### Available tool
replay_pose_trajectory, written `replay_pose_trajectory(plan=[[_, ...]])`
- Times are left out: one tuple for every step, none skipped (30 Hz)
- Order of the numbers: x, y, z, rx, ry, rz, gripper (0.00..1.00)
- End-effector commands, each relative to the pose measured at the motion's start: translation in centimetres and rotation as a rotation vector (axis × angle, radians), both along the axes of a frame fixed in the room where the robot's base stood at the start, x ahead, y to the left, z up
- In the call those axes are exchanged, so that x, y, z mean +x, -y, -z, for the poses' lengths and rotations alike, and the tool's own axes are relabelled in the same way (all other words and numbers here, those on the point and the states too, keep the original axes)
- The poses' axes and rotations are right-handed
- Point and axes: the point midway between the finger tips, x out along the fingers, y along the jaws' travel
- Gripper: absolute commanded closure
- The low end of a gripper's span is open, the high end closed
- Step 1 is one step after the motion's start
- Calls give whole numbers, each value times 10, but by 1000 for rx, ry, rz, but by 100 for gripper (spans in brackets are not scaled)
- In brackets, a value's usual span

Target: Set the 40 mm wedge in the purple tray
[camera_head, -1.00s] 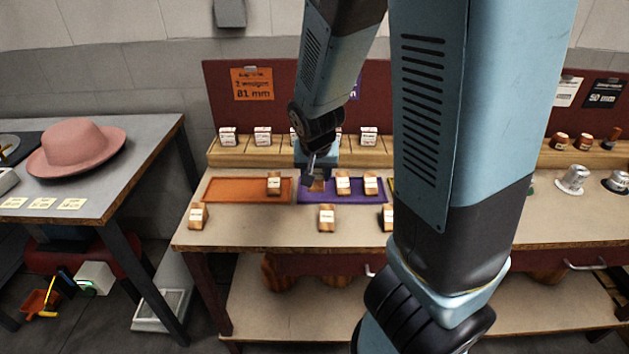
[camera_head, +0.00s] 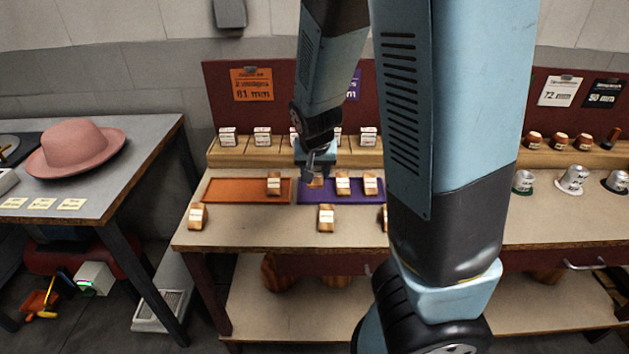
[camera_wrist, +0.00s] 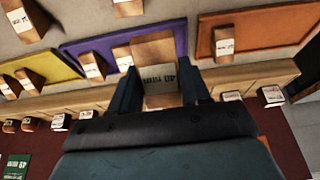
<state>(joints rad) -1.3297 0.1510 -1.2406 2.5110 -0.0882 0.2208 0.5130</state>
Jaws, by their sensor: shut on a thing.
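My gripper (camera_wrist: 160,88) is shut on a wooden wedge (camera_wrist: 158,68) whose label reads 40 mm in the wrist view. In the head view the gripper (camera_head: 316,175) is at the left end of the purple tray (camera_head: 331,198), with the held wedge (camera_head: 316,183) small and partly hidden under it. The wedge is over or on the tray; I cannot tell whether it touches the floor of it. Two other labelled wedges (camera_head: 343,183) (camera_head: 371,184) stand in the purple tray to its right. The purple tray also shows in the wrist view (camera_wrist: 176,26).
An orange tray (camera_head: 225,190) with one wedge (camera_head: 274,183) lies just left. More wedges (camera_head: 198,216) (camera_head: 326,218) stand along the bench front. A wooden shelf with several small labelled boxes (camera_head: 262,137) runs behind. A yellow tray (camera_wrist: 40,72) is beyond the purple one.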

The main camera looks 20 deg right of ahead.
Motion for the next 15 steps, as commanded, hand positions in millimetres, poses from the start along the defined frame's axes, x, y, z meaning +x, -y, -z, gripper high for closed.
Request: replay_pose_trajectory(plan=[[2,1,1,1,0,4,84],[2,2,1,-1,0,4,84],[3,2,2,-1,0,3,84],[4,2,2,0,-1,4,84],[5,3,3,1,-1,4,84],[6,3,4,1,-1,4,84],[7,3,4,1,-1,3,84],[8,4,4,1,-2,3,84],[9,4,5,1,-2,4,84],[10,4,6,2,-3,5,84],[11,4,6,1,-2,4,84],[13,5,7,1,-2,4,84],[14,5,7,1,-1,3,84],[15,5,8,1,-1,3,84],[17,6,8,0,-1,4,84]])
